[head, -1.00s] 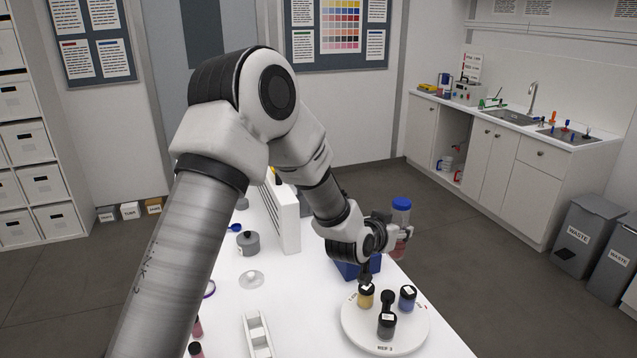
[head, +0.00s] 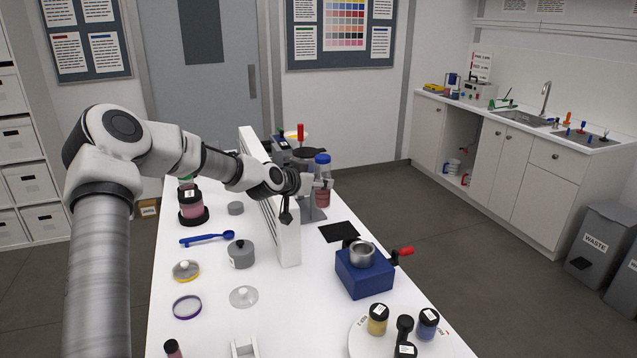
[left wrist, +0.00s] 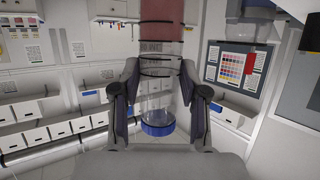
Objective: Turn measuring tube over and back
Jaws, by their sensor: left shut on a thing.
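The measuring tube (head: 323,186) is a clear upright cylinder with a blue cap on top and reddish contents low down. My left gripper (head: 318,184) is shut around its side, near the far end of the table beside the white upright panel. In the left wrist view, the tube (left wrist: 158,102) stands between the two fingers of my gripper (left wrist: 158,82). There its blue cap is at the bottom of the picture and the reddish part at the top. Dark rings circle the tube. My right gripper is in no view.
The white panel (head: 288,235) stands close to my left wrist. A grey stand (head: 308,205) is just by the tube. A blue block (head: 365,278) with a metal cup and red handle is nearer. A round white tray (head: 362,340) holds several jars. Lids and a blue spoon (head: 207,238) lie left.

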